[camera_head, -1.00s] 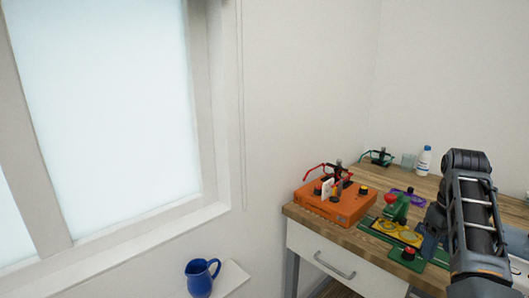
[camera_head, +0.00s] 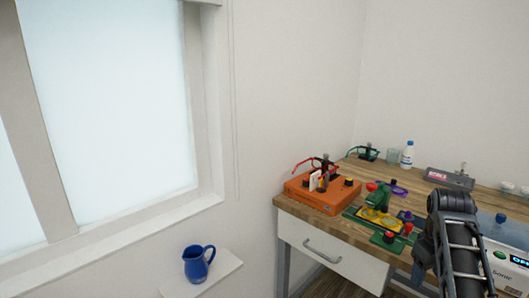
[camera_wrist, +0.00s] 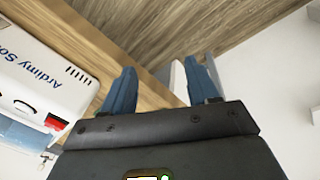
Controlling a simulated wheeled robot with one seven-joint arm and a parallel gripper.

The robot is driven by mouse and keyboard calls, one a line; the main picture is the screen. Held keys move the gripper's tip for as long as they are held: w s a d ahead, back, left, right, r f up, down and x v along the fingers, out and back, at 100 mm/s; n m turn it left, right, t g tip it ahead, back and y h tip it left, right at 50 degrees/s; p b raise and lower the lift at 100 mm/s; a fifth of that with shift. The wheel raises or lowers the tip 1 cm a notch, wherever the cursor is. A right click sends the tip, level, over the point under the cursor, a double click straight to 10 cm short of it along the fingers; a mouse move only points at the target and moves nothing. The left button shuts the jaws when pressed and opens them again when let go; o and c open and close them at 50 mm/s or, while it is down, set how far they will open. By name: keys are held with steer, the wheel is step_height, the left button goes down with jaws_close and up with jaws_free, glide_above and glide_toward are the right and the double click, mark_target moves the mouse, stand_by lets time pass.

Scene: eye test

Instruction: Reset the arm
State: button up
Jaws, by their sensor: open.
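My arm (camera_head: 460,240) shows at the lower right of the head view, in front of the wooden table. My gripper (camera_wrist: 160,68) shows in the wrist view with its two blue fingers wide apart. It is open, and nothing shows between the fingers. Behind the fingers are a wooden surface and a pale edge. I cannot make out the fingers in the head view.
The table (camera_head: 345,228) carries an orange box (camera_head: 318,197) with red glasses, a green stand (camera_head: 383,194), a bottle (camera_head: 407,154) and a white device (camera_head: 508,250). A white device (camera_wrist: 45,70) is left in the wrist view. A blue jug (camera_head: 197,265) stands on a low ledge.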

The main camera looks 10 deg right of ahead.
steer(key=s+a+f+t+h, duration=0.1)
steer(key=s+a+f+t, duration=0.25)
steer(key=s+f, duration=0.45)
steer(key=s+a+f+t+h, duration=0.1)
steer(key=s+a+f+t, duration=0.1)
steer(key=s+a+f, duration=0.4)
steer(key=s+a+r+t+y, duration=0.1)
steer(key=s+a+r+t, duration=0.15)
steer(key=s, duration=0.45)
steer(key=s+a+r+t, duration=0.1)
steer(key=s+a+r, duration=0.1)
steer(key=s+a, duration=0.35)
steer(key=s+a+r+t+y, duration=0.1)
steer(key=s+a+r, duration=0.1)
steer(key=s, duration=0.7)
steer(key=s+a+r+t, duration=0.2)
steer(key=s+r, duration=0.2)
steer(key=r, duration=0.3)
steer(key=s+a+r+t+y, duration=0.1)
steer(key=s+a+r+t, duration=0.1)
steer(key=s+r, duration=0.3)
step_height(320, 180, up, 3)
steer(key=shift+a+r+m+y, duration=0.2)
steer(key=shift+a+m+y, duration=0.15)
steer(key=shift+a, duration=0.45)
